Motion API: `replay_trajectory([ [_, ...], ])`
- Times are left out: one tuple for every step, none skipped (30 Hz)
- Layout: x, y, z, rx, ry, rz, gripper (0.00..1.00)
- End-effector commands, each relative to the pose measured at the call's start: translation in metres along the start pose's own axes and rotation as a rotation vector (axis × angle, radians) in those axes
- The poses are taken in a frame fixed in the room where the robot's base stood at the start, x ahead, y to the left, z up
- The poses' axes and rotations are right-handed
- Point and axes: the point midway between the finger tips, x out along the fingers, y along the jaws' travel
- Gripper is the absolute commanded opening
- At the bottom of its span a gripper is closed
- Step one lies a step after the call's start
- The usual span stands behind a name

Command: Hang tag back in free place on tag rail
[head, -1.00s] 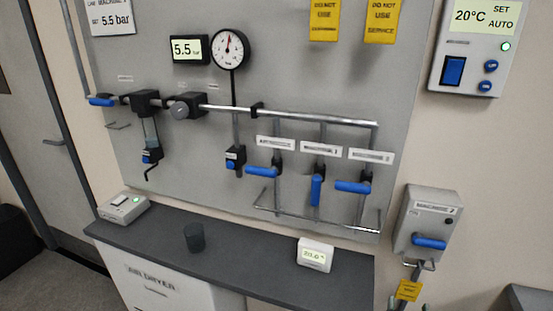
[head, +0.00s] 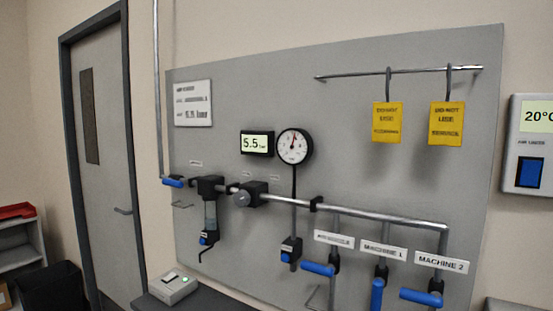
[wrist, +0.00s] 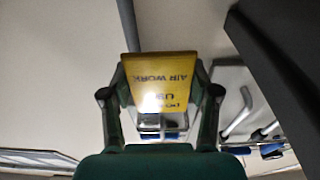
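A yellow tag (wrist: 160,80) with dark lettering, in which "AIR WORK" can be read upside down, lies between the two fingers of my gripper (wrist: 160,78) in the wrist view. The fingers stand at its left and right edges; I cannot tell whether they press on it. My gripper is not in the head view. The tag rail (head: 400,73) is a thin bar high on the grey panel. Two yellow "do not use" tags, a left one (head: 387,123) and a right one (head: 446,124), hang from it by dark hooks. The rail's left part is bare.
Below the rail are a round gauge (head: 294,146), a pressure display (head: 257,143) and a pipe (head: 385,216) with blue valve handles. A control box (head: 529,146) is on the right wall. In the wrist view a dark slab (wrist: 275,60) is close on the right.

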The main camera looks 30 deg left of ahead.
Motion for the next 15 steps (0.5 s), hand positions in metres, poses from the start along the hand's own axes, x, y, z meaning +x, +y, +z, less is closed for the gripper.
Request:
replay_trajectory([
  [0.0, 0.0, -0.0001, 0.0, 0.0, 0.0, 0.38],
  [0.0, 0.0, -0.0001, 0.0, 0.0, 0.0, 0.38],
  [0.0, 0.0, -0.0002, 0.0, 0.0, 0.0, 0.38],
  [0.0, 0.0, -0.0002, 0.0, 0.0, 0.0, 0.38],
  [0.0, 0.0, -0.0004, 0.0, 0.0, 0.0, 0.38],
  [0.0001, 0.0, -0.0008, 0.0, 0.001, 0.0, 0.38],
  [0.0001, 0.0, -0.0012, 0.0, 0.001, 0.0, 0.38],
  [0.0002, 0.0, -0.0017, 0.0, 0.001, 0.0, 0.38],
  [0.0004, 0.0, -0.0027, 0.0, 0.001, 0.0, 0.38],
  [0.0005, 0.0, -0.0034, 0.0, 0.001, 0.0, 0.38],
  [0.0007, 0.0, -0.0043, 0.0, 0.001, 0.0, 0.38],
  [0.0009, 0.0, -0.0055, 0.0, 0.0, 0.0, 0.38],
  [0.0011, 0.0, -0.0064, 0.0, 0.0, 0.0, 0.38],
  [0.0012, 0.0, -0.0074, 0.0, 0.0, 0.0, 0.38],
  [0.0014, 0.0, -0.0087, 0.0, 0.0, 0.0, 0.38],
])
